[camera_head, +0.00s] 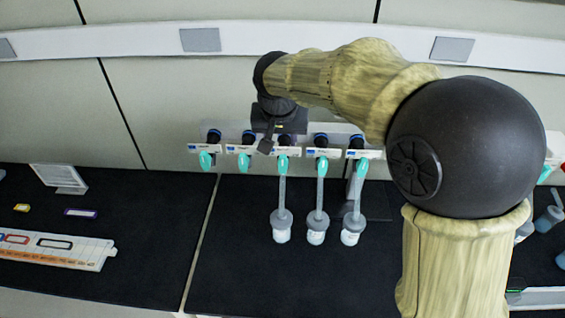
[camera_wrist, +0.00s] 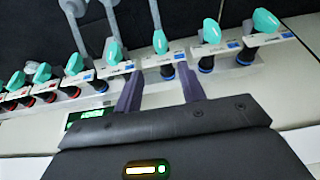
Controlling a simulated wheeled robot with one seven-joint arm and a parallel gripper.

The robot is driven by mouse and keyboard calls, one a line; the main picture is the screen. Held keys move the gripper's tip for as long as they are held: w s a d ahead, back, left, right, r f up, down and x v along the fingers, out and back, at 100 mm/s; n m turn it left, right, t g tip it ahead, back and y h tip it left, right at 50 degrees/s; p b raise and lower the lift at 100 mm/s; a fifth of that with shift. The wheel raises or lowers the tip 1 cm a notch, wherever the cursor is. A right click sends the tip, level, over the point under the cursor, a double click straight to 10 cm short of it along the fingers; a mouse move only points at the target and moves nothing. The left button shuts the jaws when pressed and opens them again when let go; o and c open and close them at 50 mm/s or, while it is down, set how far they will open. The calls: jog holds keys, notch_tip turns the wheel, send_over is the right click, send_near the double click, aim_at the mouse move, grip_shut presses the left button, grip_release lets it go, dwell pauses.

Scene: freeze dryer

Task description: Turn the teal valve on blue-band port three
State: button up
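A row of teal valves sits on a white manifold (camera_head: 225,132) at the wall. The middle teal valve (camera_head: 283,164) of the five in the head view has a flask below it. In the wrist view, this teal valve (camera_wrist: 160,43) lies just beyond the gap between my fingers, with a blue band (camera_wrist: 167,72) at its base. My gripper (camera_wrist: 161,78) is open, its two fingers apart, not visibly touching the valve. In the head view my gripper (camera_head: 272,142) hangs in front of the manifold and hides part of this port. The port labels are too small to read.
Neighbouring teal valves stand close on both sides, one (camera_head: 244,162) left and one (camera_head: 322,166) right. Several flasks (camera_head: 282,230) hang below on grey stems. Red-banded ports (camera_wrist: 50,98) show at the wrist view's left. A rack (camera_head: 60,178) and a labelled board (camera_head: 60,250) lie left.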

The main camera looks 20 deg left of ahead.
aim_at(282, 162)
jog(key=p+x, duration=0.5)
jog(key=x, duration=1)
jog(key=shift+w+f, duration=0.15)
jog(key=shift+w, duration=0.05)
jog(key=shift+c, duration=0.4)
grip_shut()
